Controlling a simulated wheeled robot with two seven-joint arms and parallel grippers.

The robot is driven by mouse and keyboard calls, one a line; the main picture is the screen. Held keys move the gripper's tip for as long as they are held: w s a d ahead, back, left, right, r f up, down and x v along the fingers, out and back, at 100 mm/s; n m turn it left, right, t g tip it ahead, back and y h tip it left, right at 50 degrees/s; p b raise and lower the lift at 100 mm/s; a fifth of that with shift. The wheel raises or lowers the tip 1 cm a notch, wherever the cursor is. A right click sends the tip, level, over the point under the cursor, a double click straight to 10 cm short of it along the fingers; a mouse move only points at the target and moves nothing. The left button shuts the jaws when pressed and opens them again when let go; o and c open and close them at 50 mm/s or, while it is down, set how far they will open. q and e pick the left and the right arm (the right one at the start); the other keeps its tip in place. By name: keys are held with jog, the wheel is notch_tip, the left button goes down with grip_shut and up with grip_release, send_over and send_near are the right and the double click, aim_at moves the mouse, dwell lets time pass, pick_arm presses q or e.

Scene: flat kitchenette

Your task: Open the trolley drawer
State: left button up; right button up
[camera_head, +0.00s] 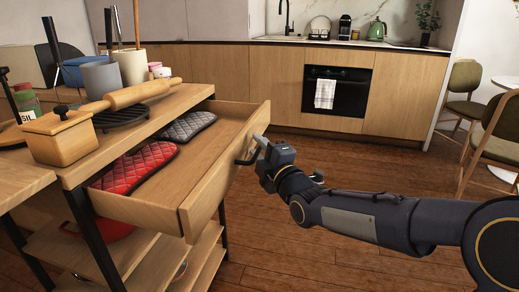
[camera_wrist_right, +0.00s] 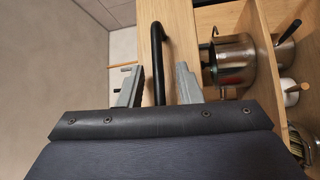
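The wooden trolley (camera_head: 180,100) stands at the left in the head view. Its drawer (camera_head: 225,158) is pulled out well, with a red quilted mitt (camera_head: 135,167) and a grey quilted mitt (camera_head: 187,126) inside. The black bar handle (camera_head: 241,161) is on the drawer front and also shows in the right wrist view (camera_wrist_right: 157,60). My right gripper (camera_head: 259,142) is at the handle. In the wrist view its fingers (camera_wrist_right: 158,88) stand apart on either side of the bar, with gaps visible. My left gripper is out of view.
The trolley top holds a rolling pin (camera_head: 131,96), a wooden box (camera_head: 59,136) and several pots with utensils. Lower shelves hold a red pot (camera_head: 104,229). Open wooden floor (camera_head: 300,240) lies right of the drawer. Chairs (camera_head: 492,140) stand at the far right.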

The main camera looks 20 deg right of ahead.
jog(key=p+v, duration=0.1)
jog(key=v, duration=0.6)
jog(key=shift+s, duration=0.4)
jog(key=shift+d, duration=0.1)
jog(key=s+d+f+m+g+h, duration=0.1)
jog(key=s+d+f+m+g, duration=0.1)
jog(key=s+f+m+g, duration=0.65)
jog(key=s+a+f+m+g+y+p, duration=0.1)
jog(key=s+a+f+m+g, duration=0.2)
jog(key=s+m, duration=0.45)
jog(key=s+a+f+m+g, duration=0.15)
jog(key=s+f+m, duration=0.25)
jog(key=s, duration=0.6)
notch_tip(320, 180, up, 33)
jog(key=d+p, duration=0.1)
jog(key=p, duration=3.2)
jog(key=shift+g, duration=0.3)
